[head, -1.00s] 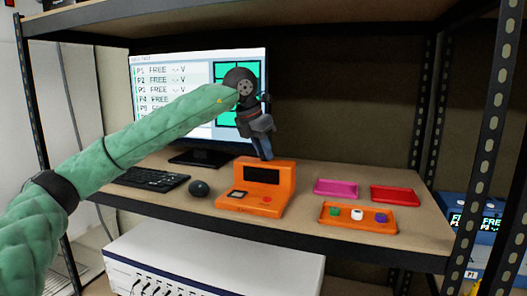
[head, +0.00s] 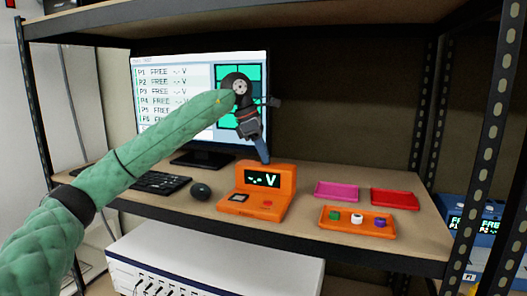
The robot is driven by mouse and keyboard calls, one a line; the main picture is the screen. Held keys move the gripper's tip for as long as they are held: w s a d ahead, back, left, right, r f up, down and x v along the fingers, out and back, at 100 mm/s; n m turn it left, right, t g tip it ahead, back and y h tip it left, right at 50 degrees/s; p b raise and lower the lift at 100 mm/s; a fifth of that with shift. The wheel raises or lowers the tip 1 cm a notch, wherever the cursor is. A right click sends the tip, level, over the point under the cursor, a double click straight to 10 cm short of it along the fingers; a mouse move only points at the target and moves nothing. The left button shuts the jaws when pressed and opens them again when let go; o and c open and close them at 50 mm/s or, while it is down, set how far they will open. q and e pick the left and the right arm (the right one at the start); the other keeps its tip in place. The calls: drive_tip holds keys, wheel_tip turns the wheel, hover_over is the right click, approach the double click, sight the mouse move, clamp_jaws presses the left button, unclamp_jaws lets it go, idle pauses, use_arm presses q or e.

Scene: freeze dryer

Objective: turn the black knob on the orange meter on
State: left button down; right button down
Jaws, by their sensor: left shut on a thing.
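The orange meter (head: 283,190) stands on the shelf, right of the mouse. Its dark display (head: 262,179) is lit and reads "-.- V" in green. A small dark square and a red button (head: 267,205) are on its lower front. My left gripper (head: 263,158) reaches down to the meter's top edge, just above the display, and is shut. The black knob is hidden at the fingertips, so its position does not show. My right gripper is not in view.
A monitor (head: 170,100) stands behind my left arm, with a keyboard (head: 160,183) and mouse (head: 200,191) in front. Right of the meter lie a pink tray (head: 337,189), a red tray (head: 394,199) and an orange tray (head: 350,228) holding small coloured pieces. A shelf hangs above.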

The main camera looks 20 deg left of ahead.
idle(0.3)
use_arm(q)
drive_tip(key=c, duration=1.2)
unclamp_jaws()
drive_tip(key=shift+c, duration=0.2)
drive_tip(key=shift+a+r, duration=0.1)
drive_tip(key=shift+r, duration=0.05)
drive_tip(key=v, duration=0.7)
drive_tip(key=shift+a+r, duration=0.2)
drive_tip(key=shift+w, duration=0.1)
